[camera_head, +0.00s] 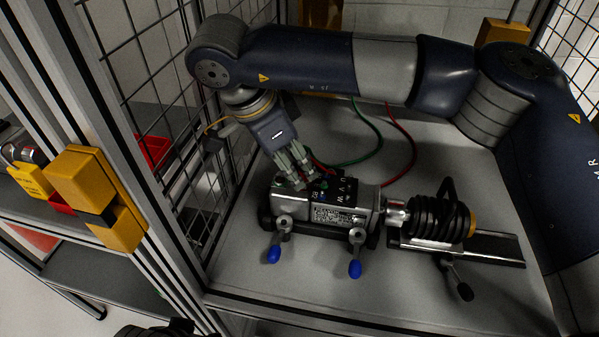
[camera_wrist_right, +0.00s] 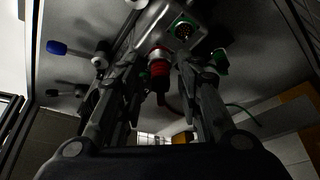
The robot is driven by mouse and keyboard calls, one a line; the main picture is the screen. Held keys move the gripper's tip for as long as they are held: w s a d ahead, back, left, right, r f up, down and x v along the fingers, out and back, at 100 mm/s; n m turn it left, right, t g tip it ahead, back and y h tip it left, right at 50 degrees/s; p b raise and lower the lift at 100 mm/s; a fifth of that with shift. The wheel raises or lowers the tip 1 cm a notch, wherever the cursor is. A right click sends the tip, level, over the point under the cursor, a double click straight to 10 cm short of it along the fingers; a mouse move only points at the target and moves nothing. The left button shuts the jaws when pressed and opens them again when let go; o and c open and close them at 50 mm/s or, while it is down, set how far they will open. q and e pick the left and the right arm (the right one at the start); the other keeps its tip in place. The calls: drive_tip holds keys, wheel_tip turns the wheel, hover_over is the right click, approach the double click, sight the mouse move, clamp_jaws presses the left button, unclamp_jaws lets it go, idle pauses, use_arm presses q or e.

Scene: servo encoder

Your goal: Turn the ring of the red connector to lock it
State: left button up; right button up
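The red connector (camera_wrist_right: 160,66) sits on the grey servo motor (camera_head: 341,212), with its ring against the housing. My right gripper (camera_head: 298,182) reaches down over the left end of the motor. In the right wrist view, its two fingers (camera_wrist_right: 160,72) are open on either side of the red connector, with a visible gap on each side. In the head view the fingers largely hide the connector. A dark part at the bottom edge of the head view may belong to my left gripper; its fingers do not show clearly.
A green-rimmed socket (camera_wrist_right: 184,30) and a green connector (camera_wrist_right: 220,61) are close to the right finger. Red (camera_head: 413,146) and green (camera_head: 379,137) cables loop behind the motor. Blue-tipped clamp levers (camera_head: 355,268) stick out in front. A black coil (camera_head: 438,219) stands at right; a mesh wall is at left.

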sight(304, 180)
use_arm(q)
drive_tip(key=shift+f, duration=0.2)
use_arm(e)
drive_tip(key=shift+x, duration=1.35)
clamp_jaws()
use_arm(q)
drive_tip(key=shift+r, duration=0.1)
use_arm(e)
drive_tip(key=shift+m, duration=0.3)
drive_tip(key=m, duration=0.2)
drive_tip(key=m+g+p, duration=0.1)
drive_tip(key=m, duration=0.1)
drive_tip(key=shift+w+a+r+g+h, duration=0.1)
drive_tip(key=shift+w+r+g+h, duration=0.05)
drive_tip(key=shift+g+h, duration=0.2)
use_arm(q)
drive_tip(key=shift+p+x, duration=0.7)
drive_tip(key=shift+x, duration=0.75)
use_arm(e)
drive_tip(key=shift+w+m+g, duration=0.15)
drive_tip(key=shift+m+g, duration=0.3)
drive_tip(key=shift+m, duration=1.05)
use_arm(q)
drive_tip(key=shift+w+d, duration=0.1)
